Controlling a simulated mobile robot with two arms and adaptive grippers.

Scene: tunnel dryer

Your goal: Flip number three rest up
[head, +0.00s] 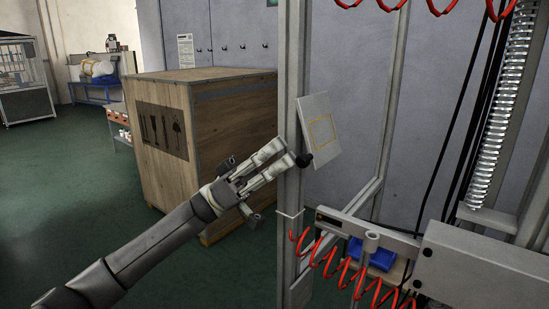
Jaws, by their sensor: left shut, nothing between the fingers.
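A pale flat plate (322,132) with a yellow square outline stands steeply tilted beside an upright metal post. It may be a rest, but I can read no number on it. A small black knob (304,159) shows at its lower left edge. My left gripper (287,157) reaches in from the left, shut and empty, with its fingertips in front of the post, close to the knob. I cannot tell whether they touch the knob or plate. My right gripper is not in view.
A wooden crate (220,120) stands behind my left gripper. The metal post (290,90) rises beside the plate. Red coiled hoses (345,278), a grey machine housing (480,265) and a blue tray (370,254) crowd the lower right. Green floor (70,190) is clear at left.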

